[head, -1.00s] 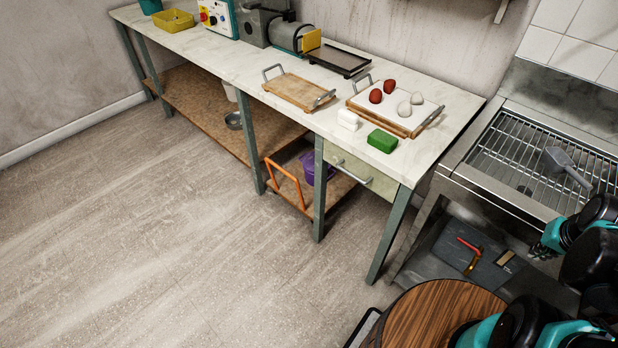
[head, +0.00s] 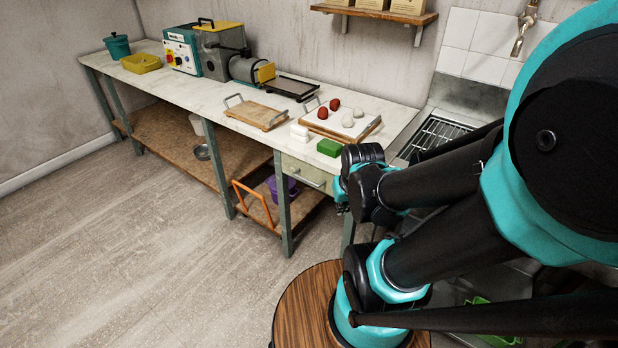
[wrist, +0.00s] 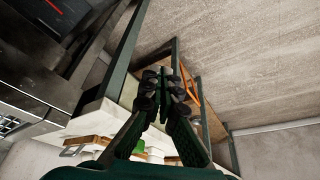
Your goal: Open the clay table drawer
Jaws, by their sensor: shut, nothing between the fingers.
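The clay table (head: 170,62) is a long pale worktop on grey-green legs along the wall. Its drawer (head: 306,171) is a pale front under the right end, with a grey bar handle (head: 308,180). The drawer looks closed, and its right side is partly covered by my arm in the head view. My gripper (wrist: 168,82) is in the middle of the wrist view, with its fingers shut and empty. The tabletop's white edge (wrist: 98,118) also shows in the wrist view, beside the fingers. I cannot make out the handle there.
Two boards with handles, red and white lumps, white blocks and a green block (head: 329,147) lie on the table. Below are an orange frame (head: 253,204) and a purple container (head: 284,188). A metal sink (head: 440,135) stands right. The floor left of the table is clear.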

